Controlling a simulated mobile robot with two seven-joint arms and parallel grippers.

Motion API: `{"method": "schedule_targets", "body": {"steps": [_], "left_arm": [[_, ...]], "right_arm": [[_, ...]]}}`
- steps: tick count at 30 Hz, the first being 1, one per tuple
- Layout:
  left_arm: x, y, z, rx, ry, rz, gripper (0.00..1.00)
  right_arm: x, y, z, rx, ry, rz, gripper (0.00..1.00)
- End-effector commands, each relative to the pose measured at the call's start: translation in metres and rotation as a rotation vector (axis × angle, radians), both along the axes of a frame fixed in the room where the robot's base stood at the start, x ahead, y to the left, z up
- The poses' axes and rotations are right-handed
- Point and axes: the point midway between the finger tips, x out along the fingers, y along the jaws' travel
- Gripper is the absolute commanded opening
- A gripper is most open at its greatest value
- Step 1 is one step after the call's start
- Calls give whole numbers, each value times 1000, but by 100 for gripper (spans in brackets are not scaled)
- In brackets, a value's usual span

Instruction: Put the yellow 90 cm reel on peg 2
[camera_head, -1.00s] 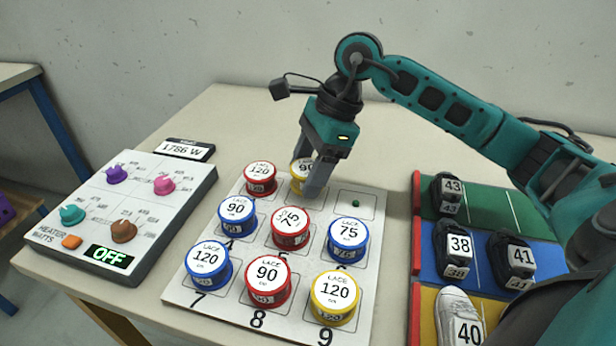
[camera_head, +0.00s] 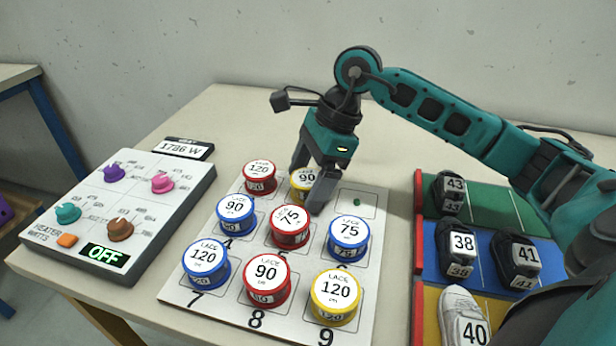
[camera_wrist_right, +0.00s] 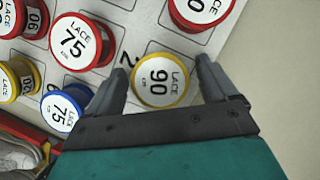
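The yellow 90 cm reel (camera_head: 301,187) sits at position 2 of the white peg board (camera_head: 372,215), in the back row's middle, level with its neighbours. In the right wrist view the yellow reel (camera_wrist_right: 160,80) lies between the two fingers, beside a printed 2. My right gripper (camera_head: 308,184) is open around it, and gaps show on both sides in the wrist view (camera_wrist_right: 160,82). The peg under the reel is hidden. My left gripper is not in view.
A red 120 reel (camera_head: 259,178) stands left of it and a red 75 reel (camera_head: 290,228) in front. Position 3 has a bare green peg (camera_head: 357,202). A heater panel (camera_head: 135,205) is at left; a shoe rack (camera_head: 418,260) is at right.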

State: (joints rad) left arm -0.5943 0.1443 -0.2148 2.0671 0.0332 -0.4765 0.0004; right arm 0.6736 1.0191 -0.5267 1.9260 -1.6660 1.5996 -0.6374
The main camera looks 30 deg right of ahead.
Motion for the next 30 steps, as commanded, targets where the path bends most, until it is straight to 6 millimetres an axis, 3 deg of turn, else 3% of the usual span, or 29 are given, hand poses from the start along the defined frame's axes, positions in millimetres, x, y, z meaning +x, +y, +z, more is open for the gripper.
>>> {"method": "schedule_targets", "body": {"steps": [11,14,24,30], "left_arm": [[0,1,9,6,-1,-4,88],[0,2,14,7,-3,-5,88],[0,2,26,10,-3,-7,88],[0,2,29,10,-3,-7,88]], "right_arm": [[0,0,10,0,0,0,87],[0,-5,23,-2,-3,-2,87],[-8,-33,93,-1,-3,-2,87],[-11,-42,116,0,-1,-2,87]]}}
